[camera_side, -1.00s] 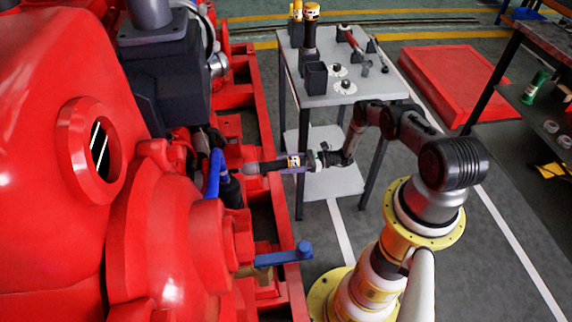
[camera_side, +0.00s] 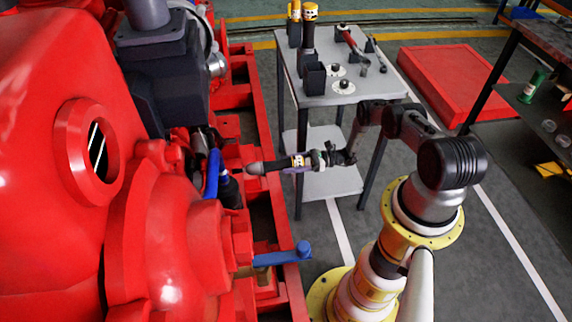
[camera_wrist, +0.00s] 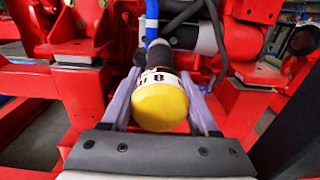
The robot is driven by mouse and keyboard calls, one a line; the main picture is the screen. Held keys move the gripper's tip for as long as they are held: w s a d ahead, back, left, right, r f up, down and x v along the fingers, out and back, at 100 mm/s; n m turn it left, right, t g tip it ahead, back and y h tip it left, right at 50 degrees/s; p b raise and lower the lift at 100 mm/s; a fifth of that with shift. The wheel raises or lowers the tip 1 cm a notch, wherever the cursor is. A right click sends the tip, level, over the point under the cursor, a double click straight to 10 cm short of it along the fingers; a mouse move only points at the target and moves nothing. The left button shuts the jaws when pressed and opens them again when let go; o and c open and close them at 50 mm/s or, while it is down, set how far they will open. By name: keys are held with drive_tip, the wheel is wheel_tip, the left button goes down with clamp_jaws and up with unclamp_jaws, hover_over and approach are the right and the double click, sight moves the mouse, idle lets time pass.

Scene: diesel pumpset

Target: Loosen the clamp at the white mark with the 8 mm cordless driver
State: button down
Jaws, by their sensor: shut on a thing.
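My gripper (camera_side: 316,160) is shut on the cordless driver (camera_side: 297,161). The driver lies roughly level, its tip pointing left toward the red engine. In the wrist view the driver's yellow end cap (camera_wrist: 160,106) sits between my two fingers, with a white band marked 8 behind it. A blue hose (camera_side: 213,172) with a dark lower part stands at the engine's side, just left of the driver's tip. In the wrist view the blue hose (camera_wrist: 151,20) shows beyond the driver.
The red engine (camera_side: 165,250) and its base rail (camera_side: 262,130) fill the left. A blue-handled lever (camera_side: 285,256) juts out below the driver. A grey tool cart (camera_side: 330,92) with another driver (camera_side: 309,32) stands behind. Open floor lies right of the rail.

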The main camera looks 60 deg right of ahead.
sight(299, 162)
drive_tip(key=shift+v, duration=1.7)
drive_tip(key=shift+r, duration=0.1)
